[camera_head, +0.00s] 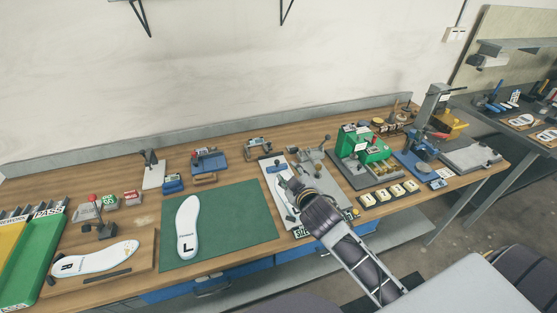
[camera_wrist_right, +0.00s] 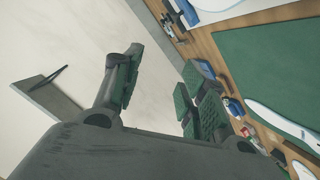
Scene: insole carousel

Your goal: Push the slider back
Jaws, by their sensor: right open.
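A white fixture plate (camera_head: 275,179) lies on the bench right of the green mat, with metal parts and a knobbed lever (camera_head: 318,150) at its back right. A partly covered "SIZE" label shows at its front edge. I cannot pick out the slider for certain; my right arm covers much of the plate. My right gripper (camera_head: 287,187) is over the plate's left middle. In the right wrist view its fingers (camera_wrist_right: 160,82) are spread apart with nothing between them. Whether it touches the fixture is unclear. My left gripper is not in view.
A green mat (camera_head: 240,225) holds a white insole marked L (camera_head: 188,225). A second insole marked R (camera_head: 95,259) lies further left. The wall is behind the bench.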

